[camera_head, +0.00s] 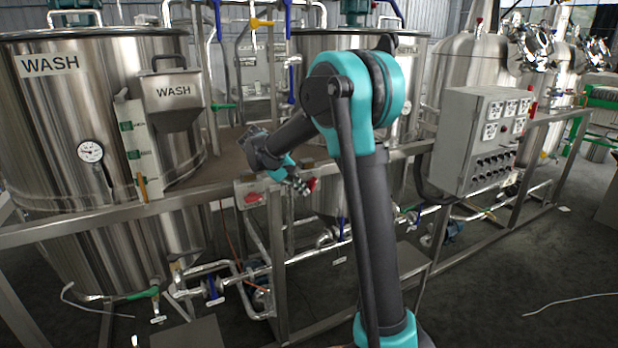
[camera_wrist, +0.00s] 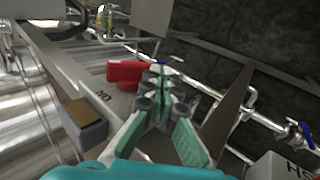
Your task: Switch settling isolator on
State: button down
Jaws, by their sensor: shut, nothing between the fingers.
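A red isolator handle (camera_wrist: 125,71) shows in the wrist view, just beyond and left of my fingertips, on a pale plate with upside-down lettering that seems to read ON. In the head view a red handle (camera_head: 311,184) shows right beside my gripper (camera_head: 298,184), and another red handle (camera_head: 253,198) sits further left on the grey rail-mounted box. No settling label is readable on either. My gripper (camera_wrist: 158,88) is shut and empty, its green-padded fingers together at the tips. Whether the fingers touch the red handle cannot be told.
A steel rail (camera_head: 190,198) runs in front of the WASH tank (camera_head: 80,110) and a second tank (camera_head: 410,75). A grey control cabinet (camera_head: 465,140) stands to the right. Pipes and valves (camera_head: 212,290) lie below the rail. A brown-topped block (camera_wrist: 85,115) is left of my fingers.

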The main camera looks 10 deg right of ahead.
jog(key=shift+d+f, duration=0.1)
jog(key=shift+f, duration=0.35)
jog(key=shift+d, duration=0.1)
dwell(1.5)
jog(key=shift+w+d+r, duration=0.25)
jog(key=shift+d+r, duration=0.1)
jog(key=shift+d, duration=0.25)
jog(key=v, duration=1.2)
